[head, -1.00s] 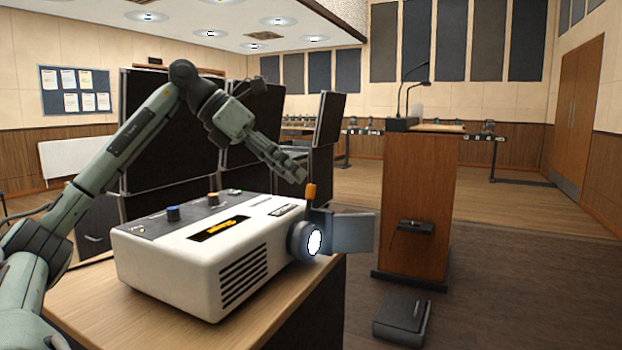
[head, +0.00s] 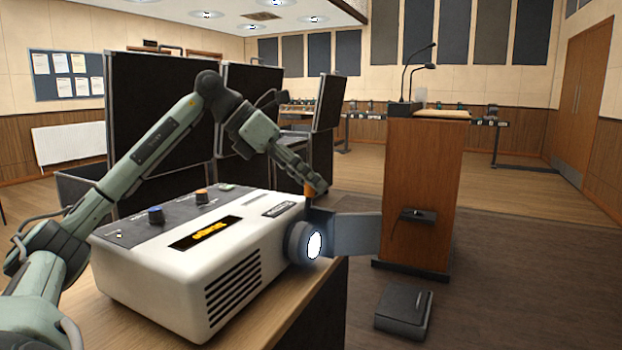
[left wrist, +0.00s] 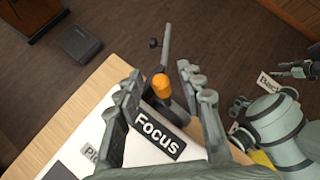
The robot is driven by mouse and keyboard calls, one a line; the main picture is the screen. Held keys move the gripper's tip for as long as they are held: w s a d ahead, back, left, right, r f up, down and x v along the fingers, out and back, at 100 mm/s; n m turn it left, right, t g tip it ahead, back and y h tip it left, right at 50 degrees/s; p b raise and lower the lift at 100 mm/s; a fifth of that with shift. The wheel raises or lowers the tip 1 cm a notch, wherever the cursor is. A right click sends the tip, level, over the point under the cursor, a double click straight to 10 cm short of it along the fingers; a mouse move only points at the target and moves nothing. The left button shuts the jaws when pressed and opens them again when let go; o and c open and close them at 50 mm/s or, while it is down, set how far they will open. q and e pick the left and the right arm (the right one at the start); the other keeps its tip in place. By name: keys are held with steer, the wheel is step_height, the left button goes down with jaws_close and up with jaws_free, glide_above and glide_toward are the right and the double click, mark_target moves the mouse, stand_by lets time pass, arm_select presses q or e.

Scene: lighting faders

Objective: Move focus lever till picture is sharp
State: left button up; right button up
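The white projector (head: 185,275) stands on the wooden table. Its focus lever, with an orange tip (head: 309,188), rises behind the lit lens (head: 314,245). My left gripper (head: 317,190) is at the lever. In the left wrist view my left gripper (left wrist: 163,82) is open, with one finger on each side of the orange tip (left wrist: 161,85). Gaps show on both sides, so neither finger visibly presses it. A black "Focus" label (left wrist: 158,135) lies below the tip. A pale green arm part shows at the right there, probably my right arm; its finger state is unclear.
A grey plate (head: 355,234) sticks out beside the lens. A wooden lectern (head: 425,190) with microphones stands to the right, and a black box (head: 403,310) lies on the floor. Black panels (head: 150,130) stand behind my left arm. No projected picture shows.

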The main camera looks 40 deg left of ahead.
arm_select(q)
steer(key=shift+w+d+f, duration=0.2)
steer(key=shift+w+f, duration=0.05)
jaws_close()
stand_by(0.3)
